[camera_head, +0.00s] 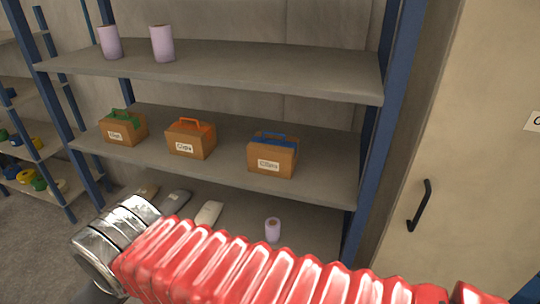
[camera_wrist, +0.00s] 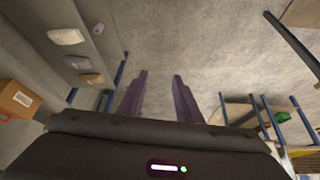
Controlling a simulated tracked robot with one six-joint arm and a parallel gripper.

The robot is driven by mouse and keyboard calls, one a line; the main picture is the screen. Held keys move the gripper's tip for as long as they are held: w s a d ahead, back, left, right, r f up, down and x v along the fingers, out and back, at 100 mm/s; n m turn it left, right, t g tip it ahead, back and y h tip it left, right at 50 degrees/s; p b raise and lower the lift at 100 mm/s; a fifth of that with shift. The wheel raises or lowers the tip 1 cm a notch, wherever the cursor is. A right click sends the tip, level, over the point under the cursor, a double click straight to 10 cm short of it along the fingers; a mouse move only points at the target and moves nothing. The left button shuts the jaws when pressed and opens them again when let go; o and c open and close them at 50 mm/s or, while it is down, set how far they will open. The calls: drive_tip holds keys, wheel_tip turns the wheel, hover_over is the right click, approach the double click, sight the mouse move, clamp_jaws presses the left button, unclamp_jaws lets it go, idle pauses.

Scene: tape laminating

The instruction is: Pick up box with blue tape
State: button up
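The box with blue tape (camera_head: 272,157) is a brown cardboard box with a blue handle on top and a white label on its front. It sits upright at the right of the middle shelf (camera_head: 225,167) in the head view. In the wrist view my gripper (camera_wrist: 161,74) is open, its two dark fingers apart with only floor showing between them. The fingers are out of the head view, and my gripper is apart from the boxes.
A box with orange tape (camera_head: 190,140) and one with green tape (camera_head: 123,129) stand to the left on the same shelf. Purple rolls (camera_head: 162,44) stand on the upper shelf. Blue posts (camera_head: 382,130) frame the rack. A cabinet door with a black handle (camera_head: 419,206) is at right.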

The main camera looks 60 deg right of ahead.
sight(274, 150)
drive_tip(key=shift+o, duration=0.2)
